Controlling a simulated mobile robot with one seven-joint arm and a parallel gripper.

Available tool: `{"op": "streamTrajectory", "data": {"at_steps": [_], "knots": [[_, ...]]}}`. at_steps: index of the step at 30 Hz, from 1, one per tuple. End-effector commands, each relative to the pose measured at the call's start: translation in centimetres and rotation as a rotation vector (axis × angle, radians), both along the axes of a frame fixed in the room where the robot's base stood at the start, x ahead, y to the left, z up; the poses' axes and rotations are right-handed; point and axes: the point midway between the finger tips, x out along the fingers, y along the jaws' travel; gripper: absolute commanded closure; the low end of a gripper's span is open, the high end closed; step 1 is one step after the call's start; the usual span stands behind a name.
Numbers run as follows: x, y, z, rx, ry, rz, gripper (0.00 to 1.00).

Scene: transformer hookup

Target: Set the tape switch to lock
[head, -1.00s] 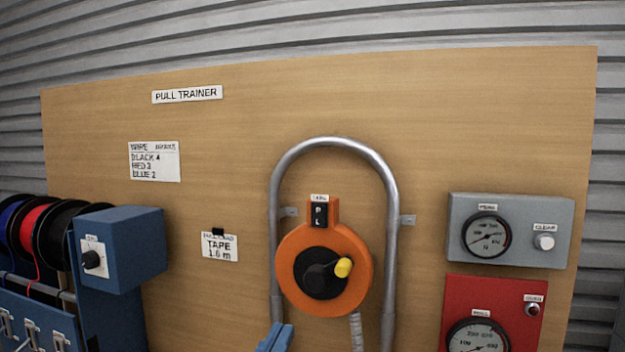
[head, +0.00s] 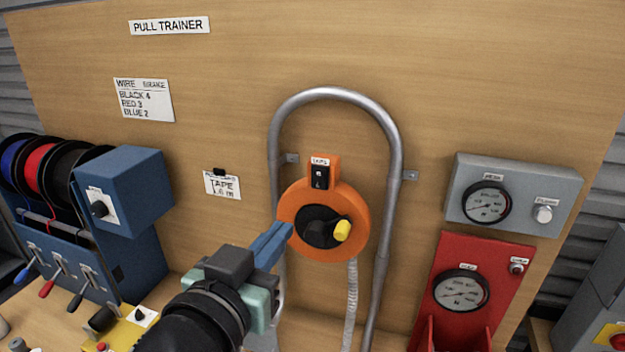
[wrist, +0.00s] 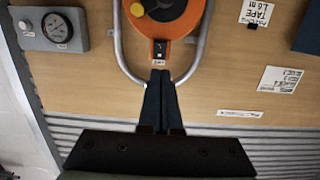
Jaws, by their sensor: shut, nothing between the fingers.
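The tape reel (head: 291,207) is an orange round case with a black hub and a yellow crank knob (head: 342,230), mounted on the wooden board. The tape switch (head: 320,177) is a small black rocker under a white label on the reel's top tab. Its setting is too small to read. My gripper (head: 287,232) has its blue fingers shut and empty, at the reel's left edge and below the switch in the head view. In the wrist view, which is upside down, the closed fingertips (wrist: 160,73) point toward the switch (wrist: 160,50); contact cannot be told.
A grey pipe loop (head: 274,135) arches around the reel, close to my fingers. A grey gauge box (head: 515,170) and a red gauge box (head: 510,262) are at right. A blue box (head: 130,185) with wire spools and levers is at left. The board above the loop is clear.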

Motion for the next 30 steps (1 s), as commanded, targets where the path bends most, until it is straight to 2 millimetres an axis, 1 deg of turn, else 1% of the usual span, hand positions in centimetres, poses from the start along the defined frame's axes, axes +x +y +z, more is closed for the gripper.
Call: {"op": "streamTrajectory", "data": {"at_steps": [7,11,14,24,30], "knots": [[0.1,0.0,0.0,0.0,0.0,0.0,1.0],[1.1,-0.4,0.0,-0.001,0.0,-0.002,1.0],[2.6,-1.0,-0.1,0.0,0.002,-0.003,1.0],[8.9,-3.0,-0.8,-0.001,0.001,-0.002,1.0],[11.6,-3.8,-1.2,0.001,0.001,0.0,1.0]]}}
